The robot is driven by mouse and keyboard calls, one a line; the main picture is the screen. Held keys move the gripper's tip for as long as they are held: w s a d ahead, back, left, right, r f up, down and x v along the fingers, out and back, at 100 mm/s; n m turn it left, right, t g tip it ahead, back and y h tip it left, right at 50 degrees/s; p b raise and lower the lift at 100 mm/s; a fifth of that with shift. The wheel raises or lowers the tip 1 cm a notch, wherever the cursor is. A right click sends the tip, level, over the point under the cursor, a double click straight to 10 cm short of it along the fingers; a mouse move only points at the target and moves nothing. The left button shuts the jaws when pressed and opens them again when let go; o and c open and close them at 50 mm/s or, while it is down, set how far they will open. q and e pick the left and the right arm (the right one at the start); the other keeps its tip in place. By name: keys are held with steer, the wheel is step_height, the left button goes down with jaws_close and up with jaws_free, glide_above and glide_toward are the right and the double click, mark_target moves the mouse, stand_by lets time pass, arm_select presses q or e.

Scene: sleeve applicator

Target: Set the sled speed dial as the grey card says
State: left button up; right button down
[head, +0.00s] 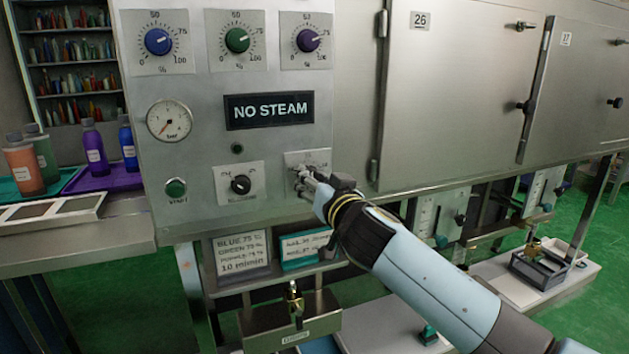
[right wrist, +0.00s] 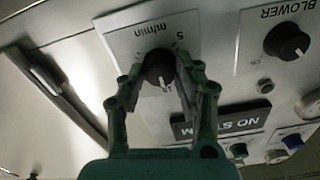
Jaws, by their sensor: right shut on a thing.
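The sled speed dial (right wrist: 158,64) is a black knob on a pale plate marked m/min in the right wrist view. In the head view my right gripper covers most of its plate (head: 293,158). My right gripper (right wrist: 161,80) is shut on the knob, one finger on each side; it also shows in the head view (head: 306,184). The scale is upside down and mostly too small or hidden to read the setting. My left gripper is out of view.
Above are blue (head: 158,41), green (head: 237,40) and purple (head: 308,40) dials and a NO STEAM display (head: 269,110). The blower knob (head: 241,184) sits left of my gripper, the start button (head: 176,187) further left.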

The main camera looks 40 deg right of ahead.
steer(key=shift+n, duration=0.4)
steer(key=n, duration=1.2)
steer(key=shift+p, duration=0.3)
steer(key=shift+n, duration=0.3)
steer(key=c, duration=0.9)
jaws_free()
steer(key=shift+c, duration=0.2)
steer(key=shift+s, duration=0.1)
